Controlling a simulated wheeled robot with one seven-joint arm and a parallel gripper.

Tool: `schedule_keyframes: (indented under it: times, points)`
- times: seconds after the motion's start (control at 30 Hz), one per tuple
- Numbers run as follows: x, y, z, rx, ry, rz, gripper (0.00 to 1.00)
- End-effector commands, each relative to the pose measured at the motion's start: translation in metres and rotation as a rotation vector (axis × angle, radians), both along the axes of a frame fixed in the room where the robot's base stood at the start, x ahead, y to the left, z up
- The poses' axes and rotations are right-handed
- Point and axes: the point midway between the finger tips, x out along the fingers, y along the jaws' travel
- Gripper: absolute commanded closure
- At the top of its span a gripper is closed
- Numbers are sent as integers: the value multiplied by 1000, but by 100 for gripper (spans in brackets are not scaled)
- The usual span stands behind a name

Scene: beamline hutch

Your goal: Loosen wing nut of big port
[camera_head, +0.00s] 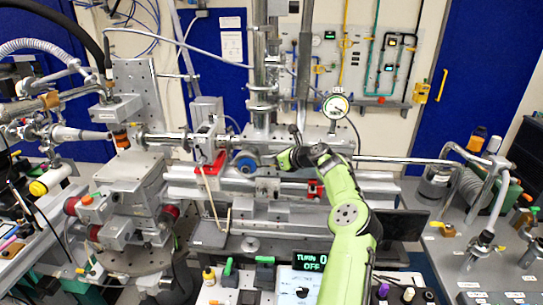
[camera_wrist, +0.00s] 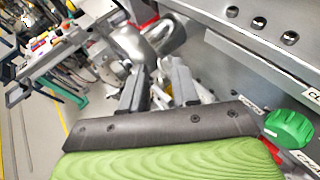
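My gripper (camera_wrist: 160,76) shows in the wrist view with its two grey fingers apart and a gap between them. I see nothing clamped in the gap. A rounded silver metal fitting (camera_wrist: 130,45) lies beyond the fingertips; I cannot tell if it is the big port. In the head view my green arm reaches to the steel chamber assembly in the middle, and its end hides what is behind it. A blue-faced round fitting (camera_head: 245,165) sits just left of the arm's end. I cannot make out a wing nut for certain in either view.
A pressure gauge (camera_head: 335,106) stands above the arm's end. A green knob (camera_wrist: 288,129) is close at the right in the wrist view. A "TURN OFF" display (camera_head: 310,260) is below, beside my arm.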

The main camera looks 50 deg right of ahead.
Motion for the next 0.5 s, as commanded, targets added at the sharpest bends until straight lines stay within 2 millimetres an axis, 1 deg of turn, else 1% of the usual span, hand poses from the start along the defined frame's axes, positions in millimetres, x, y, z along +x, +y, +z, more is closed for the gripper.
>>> schedule_keyframes:
  times: [0.23, 0.4, 0.43, 0.5]
  points:
    - [1, 0, -1, 0, 0, 0, 70]
    - [1, 0, -1, 0, 0, 0, 96]
    - [1, 0, -1, 0, 0, 0, 100]
    - [1, 0, -1, 0, 0, 0, 100]
